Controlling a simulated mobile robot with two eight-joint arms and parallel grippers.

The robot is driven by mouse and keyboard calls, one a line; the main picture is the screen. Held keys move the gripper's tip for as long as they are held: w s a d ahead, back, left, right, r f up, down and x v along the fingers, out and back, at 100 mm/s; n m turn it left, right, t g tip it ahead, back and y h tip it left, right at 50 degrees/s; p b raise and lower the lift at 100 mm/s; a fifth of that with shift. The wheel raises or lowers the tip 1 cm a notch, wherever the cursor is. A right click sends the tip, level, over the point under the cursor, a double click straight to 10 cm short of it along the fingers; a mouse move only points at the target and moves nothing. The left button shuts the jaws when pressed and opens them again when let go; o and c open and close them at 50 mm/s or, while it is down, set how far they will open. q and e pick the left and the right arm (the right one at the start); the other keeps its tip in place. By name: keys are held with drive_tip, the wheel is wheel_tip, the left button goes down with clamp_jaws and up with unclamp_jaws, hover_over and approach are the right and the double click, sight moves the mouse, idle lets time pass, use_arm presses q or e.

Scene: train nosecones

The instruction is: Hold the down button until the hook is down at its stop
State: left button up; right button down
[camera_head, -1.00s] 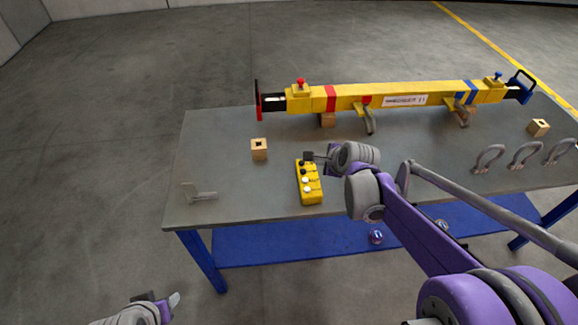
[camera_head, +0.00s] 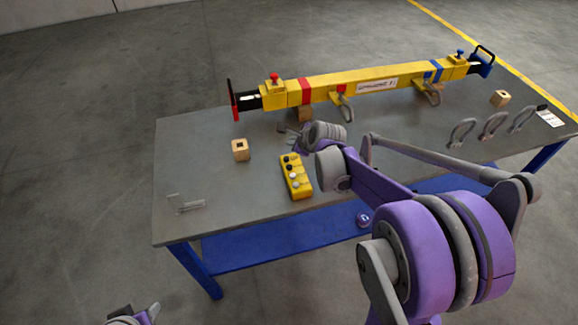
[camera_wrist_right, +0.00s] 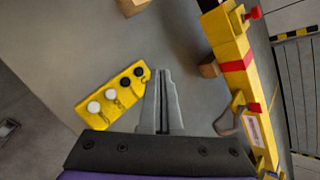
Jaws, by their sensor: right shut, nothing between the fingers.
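The yellow control box (camera_head: 298,185) lies on the grey table, with black buttons toward its far end and white buttons toward its near end. It also shows in the right wrist view (camera_wrist_right: 121,95), left of the fingers. I cannot read which button is marked down. My right gripper (camera_head: 283,128) is shut and empty, just past the far end of the box. In the right wrist view its fingertips (camera_wrist_right: 163,72) appear beside the black-button end, apart from the buttons. My left gripper (camera_head: 152,309) is at the bottom left, partly cut off. No crane hook is identifiable.
A yellow lifting beam (camera_head: 325,88) with red and blue bands lies along the back of the table (camera_head: 200,140). Wooden blocks (camera_head: 240,154) and (camera_head: 500,98), a grey bracket (camera_head: 186,205) and several shackles (camera_head: 493,125) rest on the table. The left front is mostly clear.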

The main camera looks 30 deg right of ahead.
drive_tip(key=b, duration=0.4)
hover_over(289, 167)
drive_tip(key=s, duration=0.1)
drive_tip(key=f, duration=0.8)
drive_tip(key=shift+d, duration=0.3)
use_arm(q)
wheel_tip(289, 167, down, 7)
drive_tip(key=s+b, duration=0.1)
drive_tip(key=s, duration=0.1)
drive_tip(key=shift+s+g, duration=0.15)
drive_tip(key=shift+g, duration=0.15)
use_arm(e)
drive_tip(key=shift+f, duration=0.4)
use_arm(q)
drive_tip(key=shift+f+b, duration=0.35)
drive_tip(key=shift+b, duration=0.05)
use_arm(e)
drive_tip(key=shift+f, duration=0.4)
